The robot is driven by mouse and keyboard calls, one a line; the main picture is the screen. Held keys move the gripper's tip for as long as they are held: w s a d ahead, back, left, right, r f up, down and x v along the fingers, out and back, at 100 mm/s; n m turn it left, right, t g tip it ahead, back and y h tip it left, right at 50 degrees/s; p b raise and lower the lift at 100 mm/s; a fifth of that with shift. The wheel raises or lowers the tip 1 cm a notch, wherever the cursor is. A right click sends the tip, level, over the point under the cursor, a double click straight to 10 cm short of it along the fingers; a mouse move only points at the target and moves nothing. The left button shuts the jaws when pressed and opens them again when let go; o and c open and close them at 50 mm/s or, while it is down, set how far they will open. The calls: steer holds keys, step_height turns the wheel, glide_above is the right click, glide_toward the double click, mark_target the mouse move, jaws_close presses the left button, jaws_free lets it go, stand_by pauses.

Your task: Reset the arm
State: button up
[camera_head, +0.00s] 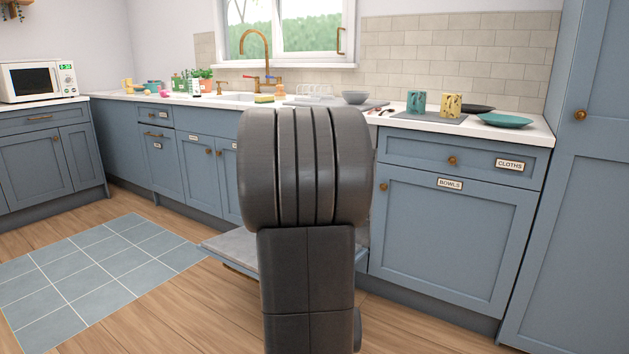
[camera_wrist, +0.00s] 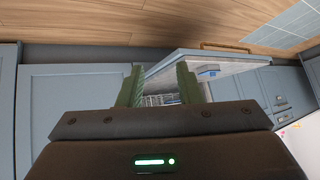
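My arm (camera_head: 305,200) stands upright and dark in the middle of the head view, in front of the counter. My gripper is hidden from the head view. In the wrist view my gripper (camera_wrist: 158,80) shows two green fingers set well apart, with nothing held between them. The wrist view is turned, with the floor at the top. Beyond the fingers are a lowered appliance door and part of a wire rack (camera_wrist: 160,99).
The lowered door (camera_head: 232,250) juts over the floor behind my arm; it also shows in the wrist view (camera_wrist: 225,62). Cups (camera_head: 416,102), a teal dish (camera_head: 504,120) and other items stand on the counter. A tall blue cupboard (camera_head: 575,200) is at right. Floor at left is clear.

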steer(key=shift+s+d+r+g+p, duration=0.15)
steer(key=shift+s+g+p, duration=0.1)
steer(key=shift+s, duration=0.65)
steer(key=shift+s+a+r+g+p, duration=0.15)
steer(key=shift+s+g, duration=0.1)
steer(key=shift+s, duration=0.6)
steer(key=shift+d+f, duration=0.1)
